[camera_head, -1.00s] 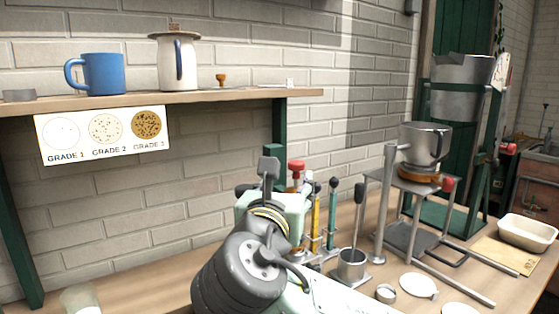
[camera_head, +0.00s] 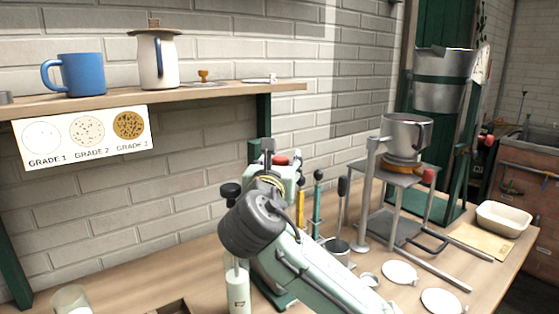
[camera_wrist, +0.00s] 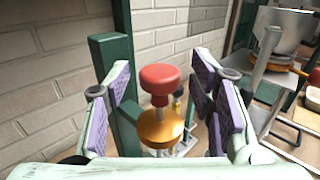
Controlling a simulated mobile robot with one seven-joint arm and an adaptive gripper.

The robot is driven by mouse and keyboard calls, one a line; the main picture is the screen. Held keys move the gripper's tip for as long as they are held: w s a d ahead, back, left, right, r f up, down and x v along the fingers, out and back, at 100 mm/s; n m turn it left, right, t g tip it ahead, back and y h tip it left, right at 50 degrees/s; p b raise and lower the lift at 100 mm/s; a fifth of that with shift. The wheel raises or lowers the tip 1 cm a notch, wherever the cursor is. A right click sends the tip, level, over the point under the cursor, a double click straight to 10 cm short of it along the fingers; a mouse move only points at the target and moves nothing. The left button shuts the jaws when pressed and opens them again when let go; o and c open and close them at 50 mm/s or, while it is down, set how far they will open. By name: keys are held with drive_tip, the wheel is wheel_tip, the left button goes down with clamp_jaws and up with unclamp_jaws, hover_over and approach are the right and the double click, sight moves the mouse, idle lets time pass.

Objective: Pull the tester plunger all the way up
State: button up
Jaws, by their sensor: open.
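The tester plunger (camera_wrist: 160,82) shows in the wrist view as a red round knob on a short pale stem above a gold collar (camera_wrist: 160,127). In the head view, only part of the red knob (camera_head: 281,160) shows beside my gripper (camera_head: 268,165); my arm hides most of the tester. In the wrist view, my gripper (camera_wrist: 160,98) is open, with purple-padded fingers on the left and right of the knob. Gaps show between the pads and the knob, so nothing is held. I cannot tell the exact depth of the knob between the fingers.
A green post (camera_wrist: 118,85) stands close to the left finger. To the right are slim upright tools (camera_head: 318,205) and a metal stand (camera_head: 410,170) carrying a steel cup (camera_head: 405,136). A shelf (camera_head: 215,97) with mugs runs behind. A bottle (camera_head: 238,290) stands below my wrist.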

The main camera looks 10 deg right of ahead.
clamp_jaws()
idle(0.6)
